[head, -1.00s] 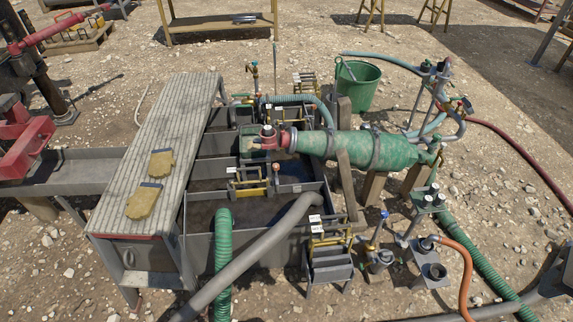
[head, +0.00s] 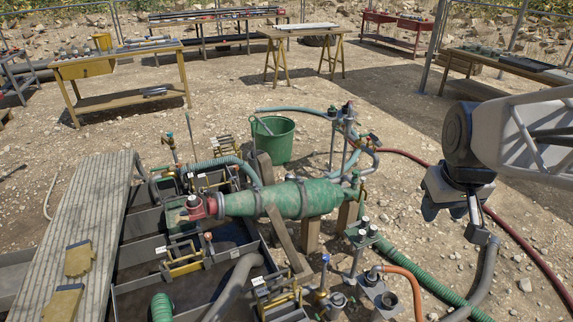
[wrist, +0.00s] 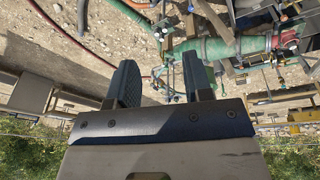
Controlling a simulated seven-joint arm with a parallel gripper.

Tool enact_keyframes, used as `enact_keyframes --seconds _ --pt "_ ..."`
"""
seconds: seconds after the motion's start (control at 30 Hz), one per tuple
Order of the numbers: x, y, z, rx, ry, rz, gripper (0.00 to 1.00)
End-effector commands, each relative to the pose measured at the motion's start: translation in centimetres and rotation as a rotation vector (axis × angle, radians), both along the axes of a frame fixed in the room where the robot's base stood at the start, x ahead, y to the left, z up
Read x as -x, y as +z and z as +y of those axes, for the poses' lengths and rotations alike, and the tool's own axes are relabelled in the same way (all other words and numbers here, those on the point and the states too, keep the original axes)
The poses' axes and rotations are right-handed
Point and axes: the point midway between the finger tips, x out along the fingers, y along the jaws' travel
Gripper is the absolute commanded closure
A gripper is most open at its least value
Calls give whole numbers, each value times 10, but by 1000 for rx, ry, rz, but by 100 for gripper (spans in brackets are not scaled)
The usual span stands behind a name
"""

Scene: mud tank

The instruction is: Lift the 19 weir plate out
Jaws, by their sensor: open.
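My gripper (head: 452,215) hangs at the right of the head view, above the ground and hoses, well apart from the tank. In the wrist view its two dark fingers (wrist: 162,78) stand apart with nothing between them. Yellow-handled weir plates stand at the grey mud tank (head: 130,255): one at the middle (head: 183,262), one at the near side (head: 278,298), and one at the back (head: 212,182). Small white labels sit beside them, but their numbers are too small to read, so I cannot tell which is 19.
A green cylinder (head: 290,200) lies across the tank's right side. A green bucket (head: 273,140), pipes and valve stands are behind and right of it. Gloves (head: 78,258) lie on the ribbed walkway (head: 75,215). Yellow tables (head: 120,65) stand at the back, with open gravel between.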

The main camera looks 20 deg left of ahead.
Motion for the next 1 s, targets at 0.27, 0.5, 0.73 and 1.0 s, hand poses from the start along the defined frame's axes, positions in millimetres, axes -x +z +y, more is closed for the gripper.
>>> enact_keyframes --seconds 0.27,0.5,0.73,1.0 --pt "-58 -6 47 27 160 -2 54" --pt "-103 -17 93 50 296 -7 54" --pt "-142 -32 143 72 428 -12 54" --pt "-183 -57 207 96 581 -20 54"
